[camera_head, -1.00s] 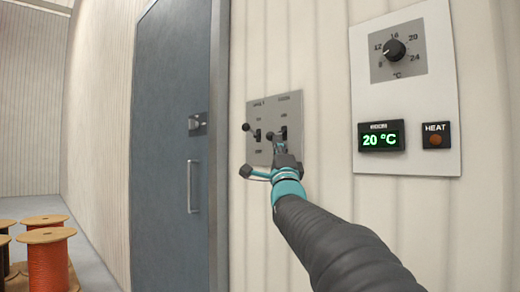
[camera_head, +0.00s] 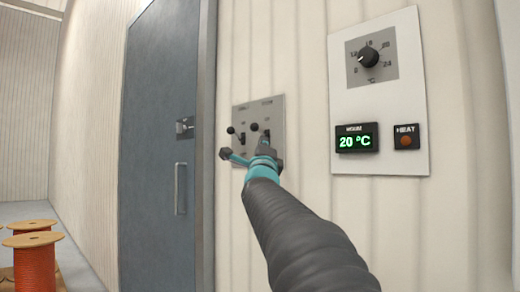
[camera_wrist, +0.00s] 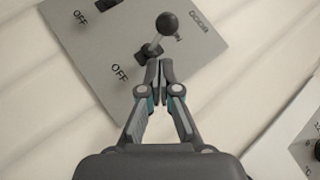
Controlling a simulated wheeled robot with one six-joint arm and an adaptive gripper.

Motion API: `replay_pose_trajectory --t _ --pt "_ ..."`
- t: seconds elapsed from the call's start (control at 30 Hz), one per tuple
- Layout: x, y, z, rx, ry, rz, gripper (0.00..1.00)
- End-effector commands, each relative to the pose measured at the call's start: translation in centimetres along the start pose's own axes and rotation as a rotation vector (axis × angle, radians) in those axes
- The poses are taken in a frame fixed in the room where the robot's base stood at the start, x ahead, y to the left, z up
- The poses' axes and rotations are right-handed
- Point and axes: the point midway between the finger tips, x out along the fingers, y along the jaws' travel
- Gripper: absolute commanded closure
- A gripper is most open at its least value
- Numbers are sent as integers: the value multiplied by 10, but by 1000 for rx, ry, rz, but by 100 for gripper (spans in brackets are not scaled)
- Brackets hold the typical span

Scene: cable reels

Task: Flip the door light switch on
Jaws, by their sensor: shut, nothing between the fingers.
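The grey switch plate (camera_head: 249,108) is on the wall right of the door and holds two black ball-topped levers. The door lever (camera_head: 254,127) is the right one, and the left lever (camera_head: 230,130) stands beside it. In the wrist view, the door lever (camera_wrist: 168,23) leans away from its OFF mark towards the DOOR label. My gripper (camera_head: 266,138) is in front of the lower right of the plate. In the wrist view, my gripper (camera_wrist: 160,66) is shut and empty, its tips just below the door lever's base. I cannot tell whether they touch it.
A thermostat panel (camera_head: 412,160) with a dial and a green 20 °C display is on the wall to the right. A blue-grey door (camera_head: 150,130) with a handle stands left of the plate. Cable reels (camera_head: 38,265) stand at the lower left.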

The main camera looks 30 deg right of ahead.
Motion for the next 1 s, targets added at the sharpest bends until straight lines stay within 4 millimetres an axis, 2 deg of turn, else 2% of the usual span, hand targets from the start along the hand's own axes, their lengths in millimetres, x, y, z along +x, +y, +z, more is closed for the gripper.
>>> replay_pose_trajectory --t 0.03,0.13,0.2,0.6,0.8,1.0 --pt "-8 7 -5 0 0 -2 100" --pt "-16 10 -10 1 -1 1 100" --pt "-26 2 -6 3 -3 0 100" --pt "-93 -11 4 4 -3 1 100" --pt "-107 -13 7 3 -2 2 100" --pt "-110 -14 7 2 -2 3 100"
